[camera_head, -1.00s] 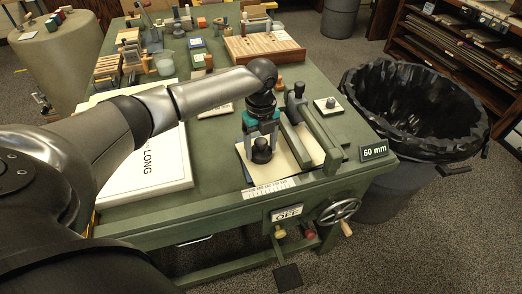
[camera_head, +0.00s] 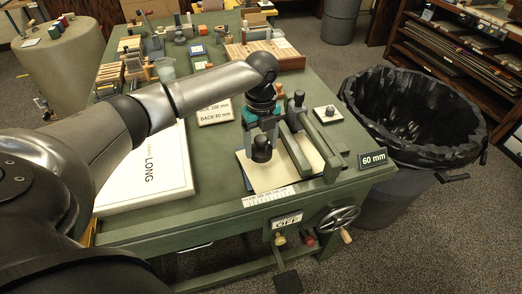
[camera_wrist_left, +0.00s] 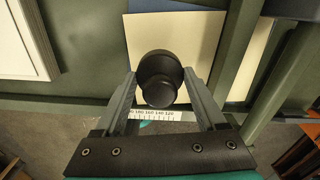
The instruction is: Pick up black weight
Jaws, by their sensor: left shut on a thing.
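The black weight (camera_head: 262,149) is a dark, rounded piece with a knob on top. My left gripper (camera_head: 261,146) comes down from above and is shut on it. In the left wrist view the weight (camera_wrist_left: 159,78) sits between the two grey fingertips (camera_wrist_left: 160,82), over a cream sheet (camera_wrist_left: 195,40). In the head view the weight hangs over the cream sheet (camera_head: 268,179); a small gap below it is hard to judge. My right gripper is not in view.
A long green clamp bar (camera_head: 322,143) stands just right of the sheet. A ruler strip (camera_head: 268,197) lies at the front edge. A white framed board marked LONG (camera_head: 150,190) lies left. A black-lined bin (camera_head: 410,115) stands beyond the table's right side.

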